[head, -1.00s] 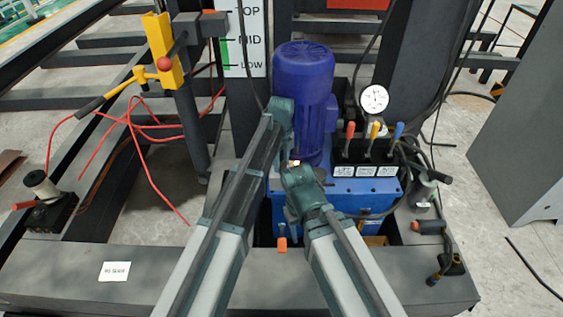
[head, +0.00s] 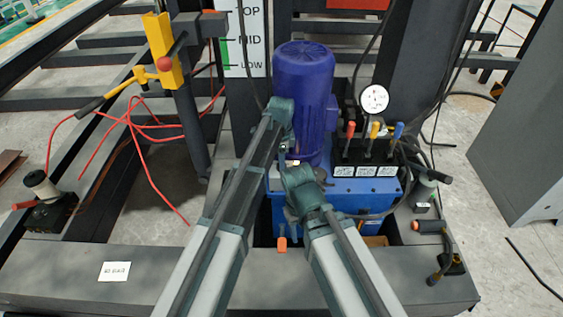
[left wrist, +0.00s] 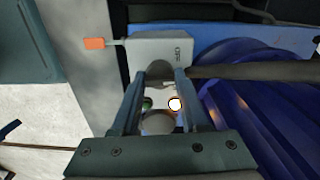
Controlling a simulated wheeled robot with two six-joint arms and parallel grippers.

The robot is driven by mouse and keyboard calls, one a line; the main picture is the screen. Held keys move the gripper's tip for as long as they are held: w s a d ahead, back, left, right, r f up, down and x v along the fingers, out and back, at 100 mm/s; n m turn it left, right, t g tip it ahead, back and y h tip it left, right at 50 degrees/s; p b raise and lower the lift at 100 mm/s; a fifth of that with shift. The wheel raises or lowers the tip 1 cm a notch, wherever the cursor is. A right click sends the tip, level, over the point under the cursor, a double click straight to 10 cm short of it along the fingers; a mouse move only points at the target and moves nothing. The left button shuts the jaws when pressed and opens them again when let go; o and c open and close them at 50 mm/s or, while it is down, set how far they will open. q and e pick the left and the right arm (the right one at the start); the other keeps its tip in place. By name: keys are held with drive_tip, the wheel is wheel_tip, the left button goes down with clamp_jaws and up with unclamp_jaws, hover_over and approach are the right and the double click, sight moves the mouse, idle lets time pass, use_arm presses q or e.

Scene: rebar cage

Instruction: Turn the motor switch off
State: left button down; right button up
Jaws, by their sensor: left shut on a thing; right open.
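The motor switch is a grey box marked OFF (left wrist: 160,48) in the left wrist view, with an orange-tipped stalk (left wrist: 94,43) at its left. A green light and a bright whitish light show between the fingers. In the head view my left gripper (head: 284,148) is beside the blue motor (head: 304,85). My right gripper (head: 293,208) is lower, its fingers mostly hidden.
Behind stands a blue tank with red, yellow and blue levers (head: 370,138) and a round gauge (head: 374,99). A dark beam (head: 170,275) crosses the front. A yellow bracket (head: 165,52) and red cables are at left. A grey cabinet (head: 520,140) stands at right.

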use_arm(q)
drive_tip(key=n, duration=0.4)
drive_tip(key=shift+n, duration=2.2)
drive_tip(key=shift+c, duration=2.1)
unclamp_jaws()
drive_tip(key=shift+r, duration=0.15)
wheel_tip(320, 180, up, 14)
drive_tip(key=p, duration=1.4)
drive_tip(key=shift+f, duration=0.2)
